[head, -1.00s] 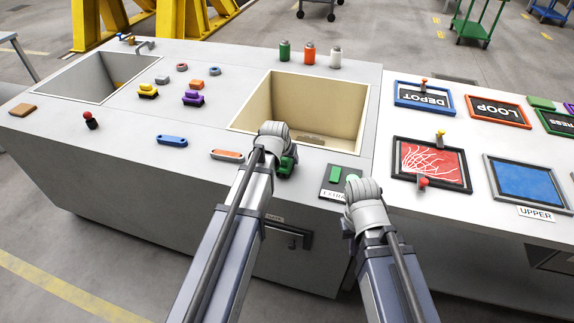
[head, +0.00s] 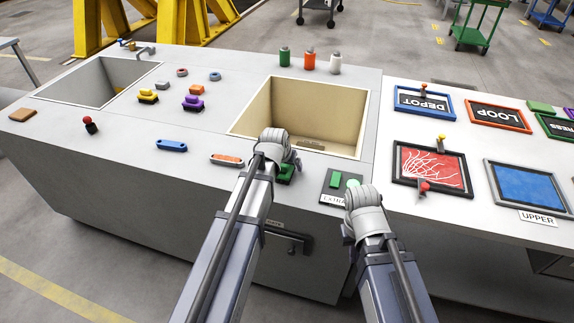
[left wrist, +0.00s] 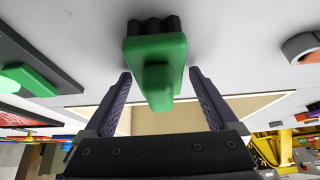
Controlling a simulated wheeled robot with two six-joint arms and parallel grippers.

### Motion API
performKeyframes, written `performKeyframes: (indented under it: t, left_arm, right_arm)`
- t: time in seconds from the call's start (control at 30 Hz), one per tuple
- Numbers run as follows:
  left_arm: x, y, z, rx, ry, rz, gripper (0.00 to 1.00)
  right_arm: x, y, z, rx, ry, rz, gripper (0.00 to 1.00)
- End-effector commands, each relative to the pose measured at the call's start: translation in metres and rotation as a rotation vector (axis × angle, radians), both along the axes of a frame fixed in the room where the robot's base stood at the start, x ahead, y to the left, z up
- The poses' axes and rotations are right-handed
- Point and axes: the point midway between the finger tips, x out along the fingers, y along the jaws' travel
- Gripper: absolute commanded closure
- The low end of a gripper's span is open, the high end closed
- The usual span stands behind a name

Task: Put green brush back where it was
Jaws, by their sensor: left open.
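The green brush (head: 286,173) lies on the counter in front of the beige basin, partly hidden by my left wrist in the head view. The left wrist view shows its green body and handle (left wrist: 156,62) with dark bristles. My left gripper (head: 292,162) is just above it. In the left wrist view, its fingers (left wrist: 160,76) are spread on both sides of the brush's handle end, with gaps showing. My right gripper (head: 362,200) is over the counter near the EXTRA panel; its fingers are hidden behind its wrist.
The beige basin (head: 345,151) is behind the left gripper. An orange oblong piece (head: 227,159) and a blue one (head: 171,146) lie to the left. The EXTRA panel (head: 328,196) is to the right. Green, orange and white bottles (head: 309,60) stand behind the basin.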

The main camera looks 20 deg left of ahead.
Motion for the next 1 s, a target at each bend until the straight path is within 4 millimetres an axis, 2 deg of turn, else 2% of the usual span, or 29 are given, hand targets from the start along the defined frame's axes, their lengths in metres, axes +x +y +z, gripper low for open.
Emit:
performKeyframes:
  t: [0.27,0.8,1.0]
  left_arm:
    - [-0.006,0.000,0.016,0.000,0.000,0.000,0.08]
    - [-0.050,0.002,0.094,0.000,0.000,0.000,0.08]
    - [-0.059,0.002,0.108,0.000,0.000,0.000,0.08]
  right_arm:
    - [0.000,0.000,0.016,0.000,0.000,0.000,1.00]
    - [0.000,0.000,0.094,0.000,0.000,0.000,1.00]
    - [0.000,0.000,0.108,0.000,0.000,0.000,1.00]
